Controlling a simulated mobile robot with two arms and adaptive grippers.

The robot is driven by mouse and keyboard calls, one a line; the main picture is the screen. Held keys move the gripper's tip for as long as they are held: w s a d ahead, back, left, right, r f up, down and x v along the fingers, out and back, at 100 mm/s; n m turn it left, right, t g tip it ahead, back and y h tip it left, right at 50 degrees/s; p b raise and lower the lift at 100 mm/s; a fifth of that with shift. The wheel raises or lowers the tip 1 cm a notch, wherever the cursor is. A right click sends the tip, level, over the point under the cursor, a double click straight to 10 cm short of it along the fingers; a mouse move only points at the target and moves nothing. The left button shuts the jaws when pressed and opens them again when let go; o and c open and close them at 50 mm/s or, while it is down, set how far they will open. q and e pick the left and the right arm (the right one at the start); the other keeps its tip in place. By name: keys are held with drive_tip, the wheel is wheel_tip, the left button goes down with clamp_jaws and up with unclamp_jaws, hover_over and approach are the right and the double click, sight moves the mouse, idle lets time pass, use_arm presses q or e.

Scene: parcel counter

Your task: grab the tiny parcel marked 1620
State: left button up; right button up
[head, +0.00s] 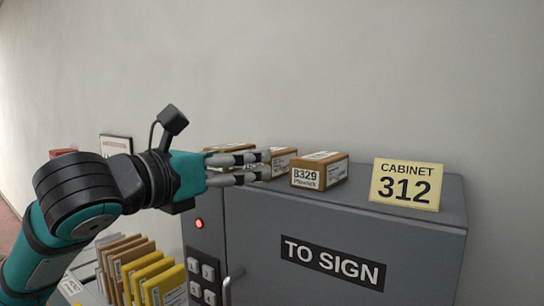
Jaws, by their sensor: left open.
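Several small brown parcels stand in a row on top of a grey cabinet (400,225). The right one (320,171) has a white label reading 8329. A middle parcel (284,160) and a left parcel (232,148) are partly hidden behind my left gripper, and I cannot read a number on either. No label reading 1620 is legible. My left gripper (264,166) is open, with its fingers pointing right in front of the middle parcel. I cannot tell whether it touches that parcel. My right gripper is not in view.
A yellow sign (407,184) reading CABINET 312 stands at the cabinet's right. The cabinet front has a TO SIGN plate (332,262), a keypad (202,279) and a handle (233,278). Yellow and brown envelopes (150,275) stand at lower left. A wall rises behind.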

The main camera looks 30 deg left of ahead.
sight(279, 163)
use_arm(q)
drive_tip(key=w, duration=0.3)
drive_tip(key=shift+w+d+p, duration=0.2)
drive_tip(key=shift+w+p, duration=0.1)
drive_tip(key=shift+w+d, duration=0.1)
drive_tip(key=shift+w, duration=0.25)
drive_tip(key=w, duration=0.2)
drive_tip(key=w+p, duration=0.1)
drive_tip(key=shift+w+d, duration=0.35)
drive_tip(key=shift+w+p, duration=0.3)
drive_tip(key=shift+w, duration=0.05)
drive_tip(key=shift+s, duration=0.1)
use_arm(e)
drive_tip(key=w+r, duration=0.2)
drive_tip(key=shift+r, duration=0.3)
use_arm(q)
drive_tip(key=shift+c, duration=0.4)
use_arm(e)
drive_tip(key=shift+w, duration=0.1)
